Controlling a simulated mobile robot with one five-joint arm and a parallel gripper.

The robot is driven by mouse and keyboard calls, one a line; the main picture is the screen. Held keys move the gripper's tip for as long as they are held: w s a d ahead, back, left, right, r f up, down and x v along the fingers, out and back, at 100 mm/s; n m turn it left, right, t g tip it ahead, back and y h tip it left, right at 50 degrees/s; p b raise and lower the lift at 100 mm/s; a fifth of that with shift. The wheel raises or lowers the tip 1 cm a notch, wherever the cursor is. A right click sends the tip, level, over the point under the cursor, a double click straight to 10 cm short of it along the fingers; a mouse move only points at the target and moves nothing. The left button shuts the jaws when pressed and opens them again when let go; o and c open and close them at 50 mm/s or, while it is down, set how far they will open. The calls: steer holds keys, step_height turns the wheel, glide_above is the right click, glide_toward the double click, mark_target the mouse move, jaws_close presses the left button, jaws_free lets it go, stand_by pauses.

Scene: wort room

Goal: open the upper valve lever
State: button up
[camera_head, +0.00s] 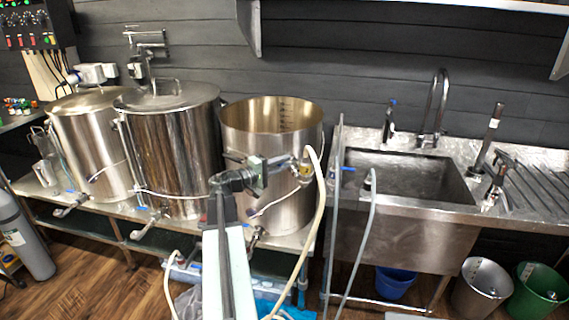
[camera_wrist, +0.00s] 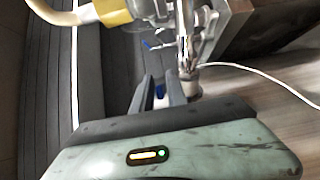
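In the head view my gripper (camera_head: 282,164) is at the front of the right-hand open steel kettle (camera_head: 236,135), close to the upper valve (camera_head: 304,168) with a hose on it. In the wrist view the metal valve fitting (camera_wrist: 188,50) stands just beyond my gripper (camera_wrist: 160,78). The two dark fingers are apart. A small blue part (camera_wrist: 160,91) shows in the gap between them, and another blue piece, perhaps the lever (camera_wrist: 148,44), shows farther up. I cannot tell whether a finger touches either. In the head view the lever is hidden.
A pale hose (camera_head: 318,210) hangs from the valve to the floor. Two lidded kettles stand to the left, with lower valves in front. A steel sink (camera_head: 400,175) and a grey hose (camera_head: 360,240) are to the right. Buckets stand under the counter.

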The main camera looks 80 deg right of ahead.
steer(key=shift+s+d, duration=0.2)
jaws_close()
stand_by(1.2)
